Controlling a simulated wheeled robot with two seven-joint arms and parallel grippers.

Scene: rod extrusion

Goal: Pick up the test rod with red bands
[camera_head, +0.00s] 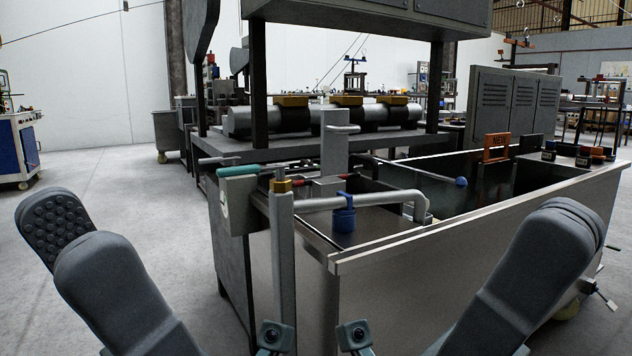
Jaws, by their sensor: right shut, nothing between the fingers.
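A thin dark rod with red sections (318,181), which looks like the test rod with red bands, lies at the near left end of the metal trough, behind the upright post. It is small in view and partly hidden by the post and a grey block. Part of my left gripper (274,340) shows at the bottom edge, below and in front of the trough; its fingers are cut off. Part of my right gripper (356,340) shows just to its right, shut and empty. Both are well apart from the rod.
The steel trough (480,235) stands close in front.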

